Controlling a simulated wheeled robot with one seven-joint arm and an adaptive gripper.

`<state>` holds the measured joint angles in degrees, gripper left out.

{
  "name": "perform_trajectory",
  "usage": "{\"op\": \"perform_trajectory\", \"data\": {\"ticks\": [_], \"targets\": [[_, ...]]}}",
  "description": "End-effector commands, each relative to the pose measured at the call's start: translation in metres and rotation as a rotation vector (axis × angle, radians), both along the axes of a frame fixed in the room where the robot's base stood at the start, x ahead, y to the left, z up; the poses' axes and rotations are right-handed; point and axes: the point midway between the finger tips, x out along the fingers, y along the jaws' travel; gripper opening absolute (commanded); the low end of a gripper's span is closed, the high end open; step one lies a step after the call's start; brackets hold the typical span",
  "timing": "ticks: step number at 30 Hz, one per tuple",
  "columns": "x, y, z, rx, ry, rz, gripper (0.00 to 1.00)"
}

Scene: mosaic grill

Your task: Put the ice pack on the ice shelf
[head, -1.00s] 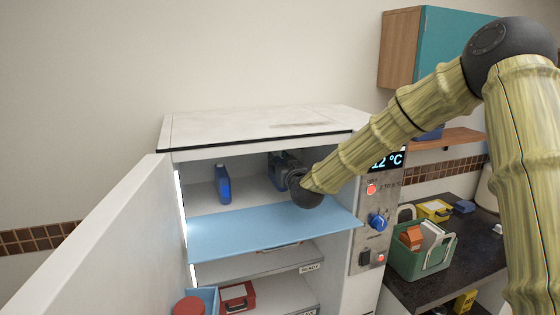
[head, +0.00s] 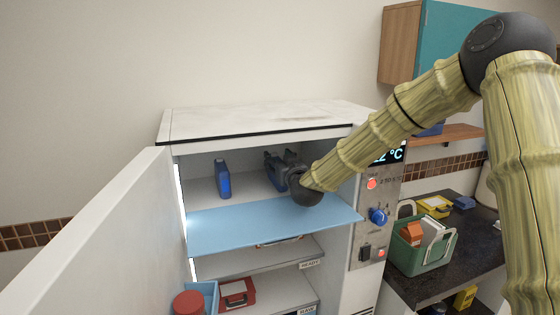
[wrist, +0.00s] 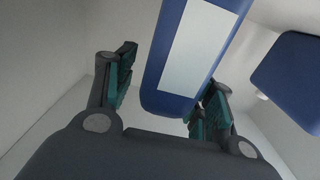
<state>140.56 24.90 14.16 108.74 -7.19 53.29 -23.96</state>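My gripper (wrist: 164,100) is inside the top compartment of the open cabinet, above the light blue shelf (head: 250,232). In the wrist view its fingers are spread wide. A blue ice pack with a pale label (wrist: 182,92) lies between them, with a clear gap to the left finger; it overlaps the right finger, and I cannot tell if they touch. A second blue pack (wrist: 290,78) is at the right of that view. In the head view one blue pack (head: 222,179) stands upright at the compartment's left, apart from my gripper (head: 272,172).
The cabinet door (head: 100,235) stands open at the left. Lower shelves hold a red case (head: 237,293) and a blue bin (head: 207,292) with a red-lidded item. A control panel (head: 377,215) is at the right. A green crate (head: 423,255) stands on the dark counter.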

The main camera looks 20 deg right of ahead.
Motion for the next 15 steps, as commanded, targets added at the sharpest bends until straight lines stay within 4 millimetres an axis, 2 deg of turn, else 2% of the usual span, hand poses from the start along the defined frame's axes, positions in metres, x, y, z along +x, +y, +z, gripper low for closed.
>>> {"op": "perform_trajectory", "data": {"ticks": [8, 14, 15], "targets": [[0.000, 0.000, 0.003, 0.000, 0.000, 0.000, 0.53], [0.000, 0.000, 0.016, 0.001, 0.000, -0.001, 0.53], [-0.004, 0.000, 0.011, 0.001, 0.001, 0.000, 0.53]]}}
